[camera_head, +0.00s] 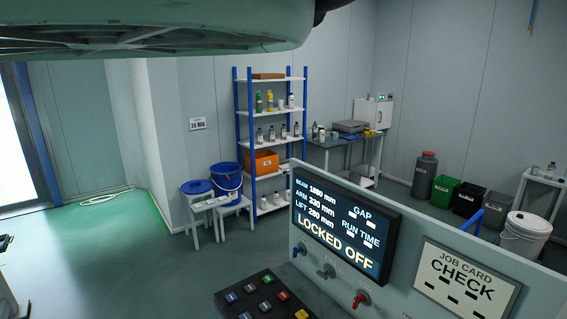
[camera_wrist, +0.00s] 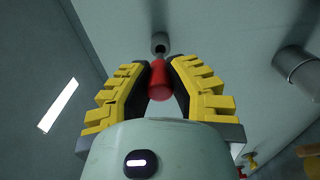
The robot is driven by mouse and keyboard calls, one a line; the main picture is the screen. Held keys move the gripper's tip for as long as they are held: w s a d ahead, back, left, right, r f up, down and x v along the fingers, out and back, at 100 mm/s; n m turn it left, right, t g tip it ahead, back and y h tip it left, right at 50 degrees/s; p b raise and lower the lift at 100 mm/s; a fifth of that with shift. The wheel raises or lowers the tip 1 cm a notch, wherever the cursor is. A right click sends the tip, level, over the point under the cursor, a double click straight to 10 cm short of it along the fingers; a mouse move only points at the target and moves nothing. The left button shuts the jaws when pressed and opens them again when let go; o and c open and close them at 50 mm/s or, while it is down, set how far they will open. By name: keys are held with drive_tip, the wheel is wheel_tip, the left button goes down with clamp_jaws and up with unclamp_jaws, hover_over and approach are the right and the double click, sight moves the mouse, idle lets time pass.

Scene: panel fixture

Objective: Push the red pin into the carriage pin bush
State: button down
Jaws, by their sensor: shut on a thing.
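In the wrist view my gripper (camera_wrist: 158,72) has its two yellow-ribbed, dark-padded fingers closed around a red pin (camera_wrist: 158,82). The pin's wide red end faces the camera and its far end points up toward a pale panel. A small grey bush (camera_wrist: 160,42) with a dark hole stands on that panel, just beyond the pin's far end. Whether the pin's tip touches the bush or is apart from it, I cannot tell. In the head view I cannot make out the gripper, the pin or the carriage bush.
In the wrist view a grey cylinder (camera_wrist: 298,70) sticks out at the right. In the head view a console screen (camera_head: 340,228) reads "LOCKED OFF", beside a job card (camera_head: 466,278). A button box (camera_head: 262,300) sits before it. Blue shelving (camera_head: 270,140) stands behind open floor.

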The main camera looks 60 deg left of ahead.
drive_tip(key=shift+s+d, duration=0.1)
drive_tip(key=shift+s, duration=2.35)
drive_tip(key=c, duration=1.5)
unclamp_jaws()
clamp_jaws()
